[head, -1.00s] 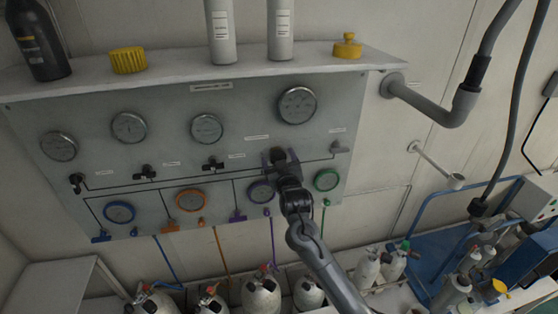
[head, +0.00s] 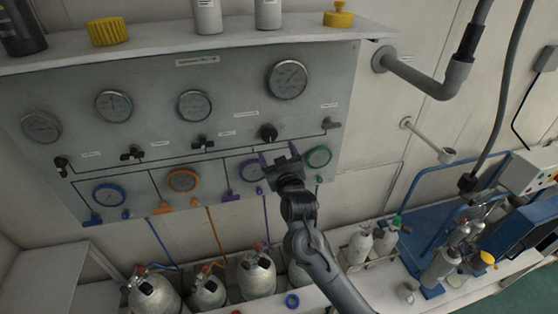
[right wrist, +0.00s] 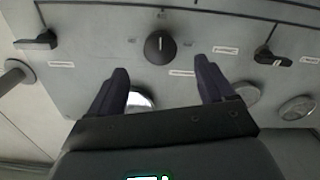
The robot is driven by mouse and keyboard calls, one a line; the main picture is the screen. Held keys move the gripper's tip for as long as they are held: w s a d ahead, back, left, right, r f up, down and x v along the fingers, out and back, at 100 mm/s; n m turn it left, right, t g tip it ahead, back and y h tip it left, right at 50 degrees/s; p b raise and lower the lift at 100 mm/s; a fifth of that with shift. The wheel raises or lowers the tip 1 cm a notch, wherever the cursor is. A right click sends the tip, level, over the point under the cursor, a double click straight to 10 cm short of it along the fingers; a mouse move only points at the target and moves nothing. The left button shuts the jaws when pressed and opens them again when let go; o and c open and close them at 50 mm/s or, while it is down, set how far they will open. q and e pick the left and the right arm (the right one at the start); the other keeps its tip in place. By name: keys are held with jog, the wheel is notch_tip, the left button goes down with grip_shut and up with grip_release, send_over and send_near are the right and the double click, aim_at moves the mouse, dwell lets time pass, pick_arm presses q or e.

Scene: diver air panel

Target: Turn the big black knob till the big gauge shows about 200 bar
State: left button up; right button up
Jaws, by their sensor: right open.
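The big black knob (head: 268,132) is on the grey panel (head: 235,110), below and left of the big gauge (head: 287,79). The gauge's needle seems to point to the upper right; its numbers are too small to read. My right gripper (head: 279,152) is open and empty, just below the knob in the head view and apart from it. In the right wrist view the knob (right wrist: 160,47) shows whole beyond the gap between the two fingers (right wrist: 160,68). There the big gauge (right wrist: 141,99) is partly hidden behind the gripper. My left gripper is not in view.
Coloured gauges, such as the green one (head: 319,156), line the panel's lower edge. A grey pipe (head: 425,78) juts out at the right. Cylinders (head: 257,275) stand below.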

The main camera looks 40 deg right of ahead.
jog(key=shift+v, duration=0.85)
jog(key=s+a+f+n+g+y, duration=0.2)
jog(key=s+a+f+g+y, duration=0.15)
jog(key=s+f, duration=0.65)
jog(key=s+a+f+n+g+y, duration=0.2)
jog(key=s+a+f, duration=0.4)
jog(key=f, duration=0.8)
jog(key=s+a+f+g+y, duration=0.1)
jog(key=s+a+g, duration=0.3)
jog(key=s, duration=0.5)
jog(key=s+a+f+g+y, duration=0.1)
jog(key=s+a+g+y, duration=0.2)
jog(key=s, duration=0.5)
notch_tip(320, 180, up, 12)
jog(key=h+p, duration=0.1)
jog(key=p, duration=1.1)
jog(key=shift+a+f, duration=0.15)
jog(key=shift+a, duration=0.25)
